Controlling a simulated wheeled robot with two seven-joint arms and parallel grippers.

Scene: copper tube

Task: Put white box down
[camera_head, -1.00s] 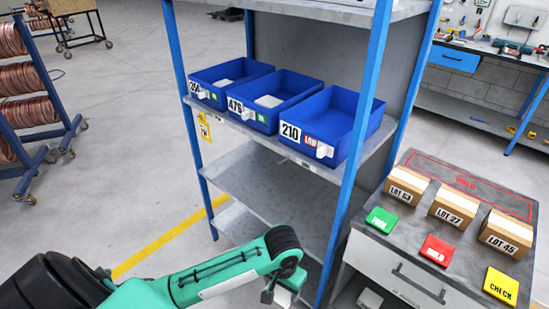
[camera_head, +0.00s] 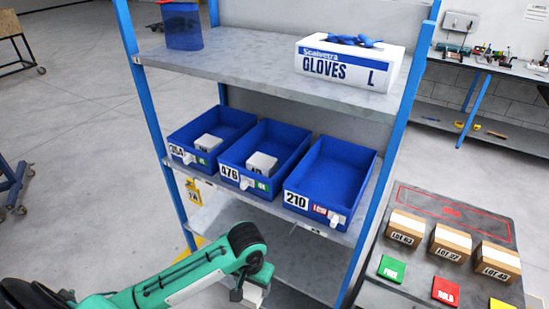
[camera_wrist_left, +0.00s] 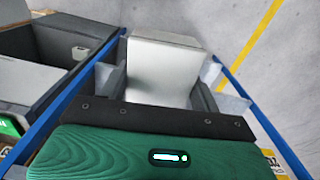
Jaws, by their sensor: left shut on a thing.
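My left gripper (camera_wrist_left: 155,88) is shut on a white box (camera_wrist_left: 165,68), which shows between its two fingers in the left wrist view. In the head view, my left gripper (camera_head: 254,293) is at the bottom edge, below and in front of the bin shelf, and mostly cut off. Three blue bins stand side by side on the middle shelf. The left bin (camera_head: 228,118) and the bin marked 476 (camera_head: 283,140) each hold a small white box (camera_head: 208,143) (camera_head: 262,164). The bin marked 210 (camera_head: 338,172) looks empty. My right gripper is out of view.
A blue-posted rack (camera_head: 375,215) holds the bins. A gloves carton (camera_head: 350,65) and a blue container (camera_head: 182,25) are on its upper shelf. At the right, a cabinet top (camera_head: 425,205) bears several brown lot boxes and coloured tags.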

